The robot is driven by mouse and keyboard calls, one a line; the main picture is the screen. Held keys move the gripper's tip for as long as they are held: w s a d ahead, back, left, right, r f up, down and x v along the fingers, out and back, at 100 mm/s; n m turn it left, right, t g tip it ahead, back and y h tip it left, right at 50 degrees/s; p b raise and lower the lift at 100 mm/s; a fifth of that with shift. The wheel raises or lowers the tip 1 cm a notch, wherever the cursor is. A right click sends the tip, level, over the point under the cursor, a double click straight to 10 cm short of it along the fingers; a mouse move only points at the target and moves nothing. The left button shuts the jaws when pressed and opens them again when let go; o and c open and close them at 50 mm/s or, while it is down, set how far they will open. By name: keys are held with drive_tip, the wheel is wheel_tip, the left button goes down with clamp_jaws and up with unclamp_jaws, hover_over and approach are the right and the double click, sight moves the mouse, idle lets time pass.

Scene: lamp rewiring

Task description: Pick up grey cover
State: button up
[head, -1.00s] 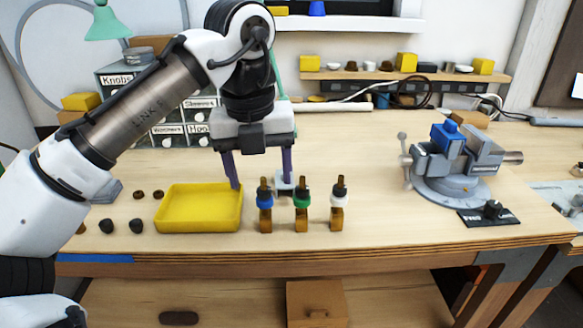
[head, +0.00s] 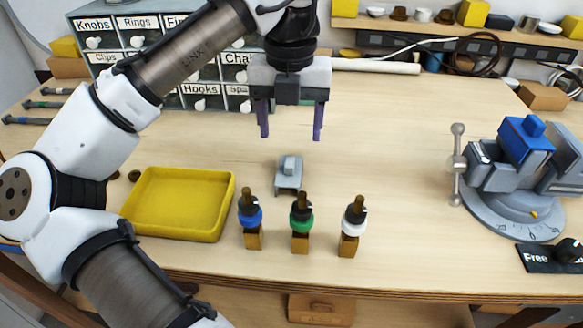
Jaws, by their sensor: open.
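The grey cover (head: 289,173) is a small grey piece on the wooden table, behind the row of three lamp sockets. My gripper (head: 290,136) points down, open and empty. Its two purple fingers are apart, above and behind the cover in the picture, not touching it. The cover is fully in sight.
Three sockets with blue (head: 250,218), green (head: 301,222) and white (head: 352,226) rings stand on wooden blocks in front. A yellow tray (head: 228,215) is at left. A vise with a blue block (head: 524,138) stands right. Labelled drawers (head: 133,42) are behind. Table between cover and vise is clear.

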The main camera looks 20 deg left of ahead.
sight(290, 161)
drive_tip(key=f, duration=0.9)
drive_tip(key=shift+s+f, duration=0.2)
drive_tip(key=shift+f, duration=0.15)
drive_tip(key=c, duration=1.1)
